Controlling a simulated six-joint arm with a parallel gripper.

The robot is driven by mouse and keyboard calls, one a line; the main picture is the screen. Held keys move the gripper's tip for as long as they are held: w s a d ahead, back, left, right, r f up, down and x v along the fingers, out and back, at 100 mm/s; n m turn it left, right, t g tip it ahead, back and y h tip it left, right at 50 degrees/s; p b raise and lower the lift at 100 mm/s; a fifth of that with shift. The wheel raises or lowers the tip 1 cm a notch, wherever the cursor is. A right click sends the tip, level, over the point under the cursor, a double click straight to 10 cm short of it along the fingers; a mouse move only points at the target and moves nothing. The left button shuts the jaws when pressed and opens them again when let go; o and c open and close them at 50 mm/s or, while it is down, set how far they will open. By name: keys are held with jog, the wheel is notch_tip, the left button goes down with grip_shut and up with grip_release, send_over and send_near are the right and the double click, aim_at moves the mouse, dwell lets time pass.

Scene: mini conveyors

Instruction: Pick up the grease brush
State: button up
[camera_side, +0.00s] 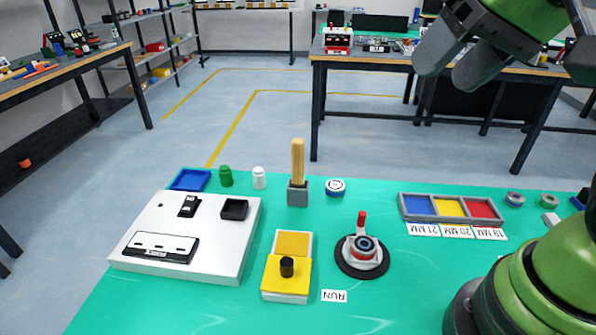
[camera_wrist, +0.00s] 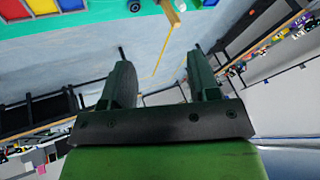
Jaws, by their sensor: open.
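The grease brush (camera_side: 298,161) stands upright in a small grey block (camera_side: 298,194) on the green bench top, with its tan wooden handle pointing up. Its bristles are hidden in the block. In the wrist view, a tan piece at the top edge appears to be the brush handle (camera_wrist: 169,12). My gripper (camera_wrist: 160,65) is open, with nothing between its two dark fingers. In the side view my arm is at the upper right, above and well apart from the brush.
A white panel (camera_side: 150,270), yellow box (camera_side: 287,292), red-handled device (camera_side: 362,252) and three-colour tray (camera_side: 402,211) occupy the bench.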

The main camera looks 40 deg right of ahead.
jog(key=w+m+g+h, duration=0.1)
jog(key=w, duration=0.6)
jog(key=m+g+h, duration=0.2)
jog(key=m+h, duration=0.1)
send_over(298, 142)
jog(key=s+a, duration=0.2)
notch_tip(298, 142, down, 12)
jog(key=x, duration=0.5)
jog(key=shift+w+r, duration=0.1)
jog(key=shift+w, duration=0.1)
jog(key=shift+x, duration=3.1)
jog(key=shift+s, duration=0.2)
jog(key=c, duration=1)
